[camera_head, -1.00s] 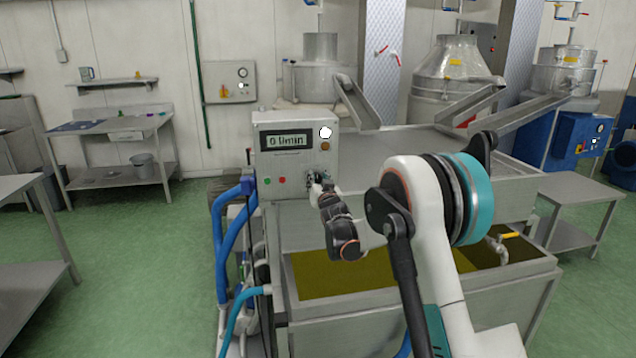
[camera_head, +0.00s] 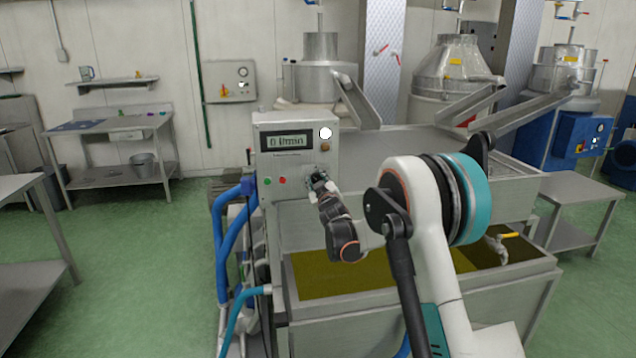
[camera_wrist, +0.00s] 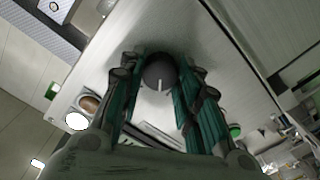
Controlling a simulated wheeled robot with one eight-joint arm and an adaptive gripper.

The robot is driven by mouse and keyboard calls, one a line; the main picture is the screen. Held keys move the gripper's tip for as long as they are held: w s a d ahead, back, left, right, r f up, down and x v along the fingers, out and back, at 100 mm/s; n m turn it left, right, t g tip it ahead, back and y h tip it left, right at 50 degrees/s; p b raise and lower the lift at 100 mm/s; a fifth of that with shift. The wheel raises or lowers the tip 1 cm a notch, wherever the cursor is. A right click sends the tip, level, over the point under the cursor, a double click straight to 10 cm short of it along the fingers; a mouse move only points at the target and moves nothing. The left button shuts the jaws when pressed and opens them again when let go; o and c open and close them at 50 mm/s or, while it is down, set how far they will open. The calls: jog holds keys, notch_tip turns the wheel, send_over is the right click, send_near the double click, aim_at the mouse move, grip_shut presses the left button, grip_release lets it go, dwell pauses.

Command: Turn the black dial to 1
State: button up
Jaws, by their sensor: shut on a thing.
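The black dial (camera_wrist: 158,74) is on the front face of the pale control box (camera_head: 264,155). In the wrist view it sits between the two green-sided fingers of my gripper (camera_wrist: 158,70), which are shut on it. A white pointer line on the dial points toward the bottom of the wrist picture. In the head view my gripper (camera_head: 318,180) is at the lower right of the box face and hides the dial. The display (camera_head: 286,142) above reads something like 0 l/min, its digits smeared. I cannot make out scale numbers around the dial.
A white round lamp (camera_head: 326,133), a green button (camera_head: 267,181) and a red button (camera_head: 282,181) are on the same face. Blue hoses (camera_head: 228,240) run down at its left. A basin of olive-coloured liquid (camera_head: 325,272) lies below my arm.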

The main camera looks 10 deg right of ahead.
jog(key=shift+n, duration=1.8)
jog(key=o, duration=1.1)
jog(key=shift+c, duration=0.2)
jog(key=shift+s, duration=0.1)
jog(key=s, duration=1.2)
